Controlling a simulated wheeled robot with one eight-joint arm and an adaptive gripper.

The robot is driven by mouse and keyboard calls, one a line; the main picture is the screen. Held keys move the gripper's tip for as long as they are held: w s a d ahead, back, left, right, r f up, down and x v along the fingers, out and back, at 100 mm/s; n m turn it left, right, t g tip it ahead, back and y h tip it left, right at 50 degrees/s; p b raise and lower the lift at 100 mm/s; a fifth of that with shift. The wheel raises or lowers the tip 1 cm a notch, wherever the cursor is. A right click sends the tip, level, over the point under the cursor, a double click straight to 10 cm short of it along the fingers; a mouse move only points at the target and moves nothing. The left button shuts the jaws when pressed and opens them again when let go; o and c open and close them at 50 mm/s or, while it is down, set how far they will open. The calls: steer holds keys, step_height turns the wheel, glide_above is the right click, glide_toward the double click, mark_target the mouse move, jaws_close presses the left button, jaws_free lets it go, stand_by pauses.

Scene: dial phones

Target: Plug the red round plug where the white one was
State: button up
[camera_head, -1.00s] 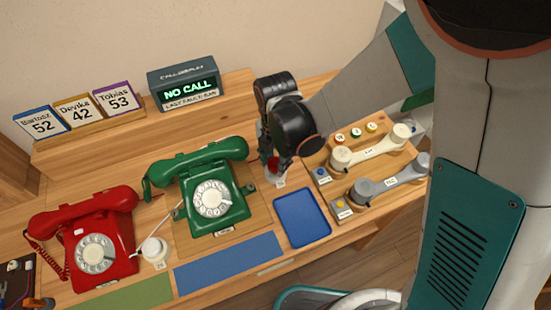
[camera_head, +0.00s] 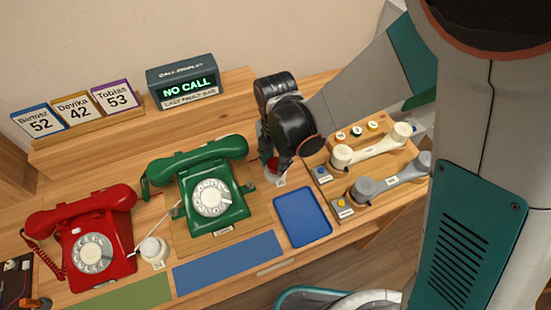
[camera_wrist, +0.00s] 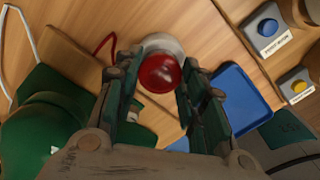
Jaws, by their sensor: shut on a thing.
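The red round plug (camera_wrist: 160,73) shows between my two fingers in the wrist view, and my gripper (camera_wrist: 158,78) is shut on it. A pale round base (camera_wrist: 168,45) is under or just behind the plug; I cannot tell whether they touch. A thin red cord (camera_wrist: 104,42) runs off beside it. In the head view my gripper (camera_head: 274,158) is down right of the green phone, and only a bit of the red plug (camera_head: 272,165) shows. A white round plug (camera_head: 151,248) is on a round base between the red and green phones, with a pale cord near it.
The green phone (camera_head: 212,198) stands left of my gripper, the red phone (camera_head: 91,255) farther left. A blue tray (camera_head: 302,218) lies in front. Wooden boards with a cream handset (camera_head: 375,146) and a grey handset (camera_head: 395,181) are to the right. The display (camera_head: 184,87) reads NO CALL.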

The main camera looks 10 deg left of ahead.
steer(key=shift+f, duration=0.25)
steer(key=o, duration=1)
steer(key=shift+r, duration=0.15)
step_height(320, 180, up, 7)
steer(key=shift+s+r, duration=0.1)
steer(key=shift+r, duration=0.05)
steer(key=shift+d, duration=0.1)
